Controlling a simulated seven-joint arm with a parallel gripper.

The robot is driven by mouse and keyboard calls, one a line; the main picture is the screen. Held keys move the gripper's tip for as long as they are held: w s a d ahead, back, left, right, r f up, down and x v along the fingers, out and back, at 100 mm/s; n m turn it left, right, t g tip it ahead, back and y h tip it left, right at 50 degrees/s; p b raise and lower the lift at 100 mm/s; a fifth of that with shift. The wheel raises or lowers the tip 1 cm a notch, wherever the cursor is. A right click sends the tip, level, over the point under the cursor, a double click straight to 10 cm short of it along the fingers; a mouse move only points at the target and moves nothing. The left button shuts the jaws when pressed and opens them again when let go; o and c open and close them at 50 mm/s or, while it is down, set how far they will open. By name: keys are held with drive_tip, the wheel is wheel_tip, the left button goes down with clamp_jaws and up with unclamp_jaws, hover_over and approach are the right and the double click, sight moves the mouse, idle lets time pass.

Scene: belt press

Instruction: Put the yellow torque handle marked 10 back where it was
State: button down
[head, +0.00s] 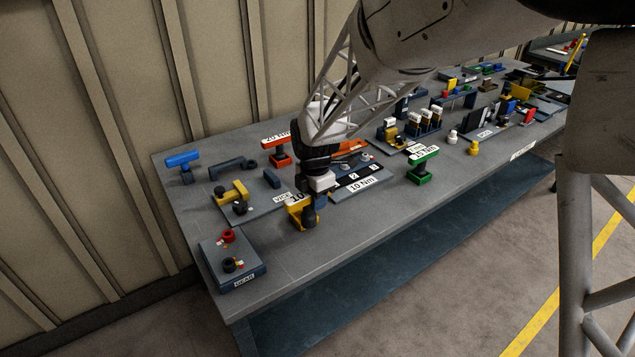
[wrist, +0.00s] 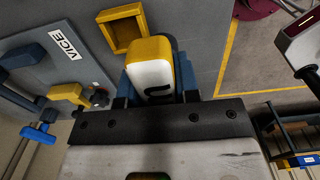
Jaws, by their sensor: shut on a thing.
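My gripper (head: 318,182) is shut on the yellow torque handle marked 10 (head: 296,198), over the front left part of the bench. The handle also shows in the wrist view, with a white label face and yellow sides (wrist: 152,72) between my fingers. A yellow square frame (wrist: 145,35) lies on the bench beside the handle in the wrist view, and its visible opening looks empty. In the head view the handle overlaps the frame, so I cannot tell the gap between them. The handle's lower end is mostly hidden.
Left are the VICE plate (head: 262,209) and GEAR block (head: 234,270). An orange handle (head: 279,148) stands behind, a green one (head: 424,160) right. The 10 Nm plate (head: 362,184) lies right of my gripper. Bare bench (head: 285,262) is at the front.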

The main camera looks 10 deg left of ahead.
drive_tip(key=shift+w+a+f, duration=0.1)
drive_tip(key=shift+w+a, duration=0.35)
drive_tip(key=shift+w, duration=0.4)
drive_tip(key=shift+w+a+f, duration=0.1)
drive_tip(key=shift+w+a, duration=0.3)
drive_tip(key=shift+w, duration=0.4)
drive_tip(key=shift+w, duration=0.1)
drive_tip(key=shift+w+a+f, duration=0.15)
drive_tip(key=shift+w+f, duration=0.1)
drive_tip(key=shift+f, duration=0.3)
drive_tip(key=shift+w+a+f, duration=0.1)
drive_tip(key=shift+w+f, duration=0.1)
drive_tip(key=shift+f, duration=0.3)
drive_tip(key=shift+w+a+f, duration=0.15)
drive_tip(key=shift+w+f, duration=0.1)
drive_tip(key=shift+f, duration=0.3)
drive_tip(key=shift+f, duration=0.15)
drive_tip(key=c, duration=0.8)
unclamp_jaws()
drive_tip(key=shift+c, duration=0.2)
drive_tip(key=shift+f, duration=0.1)
wheel_tip(320, 180, up, 8)
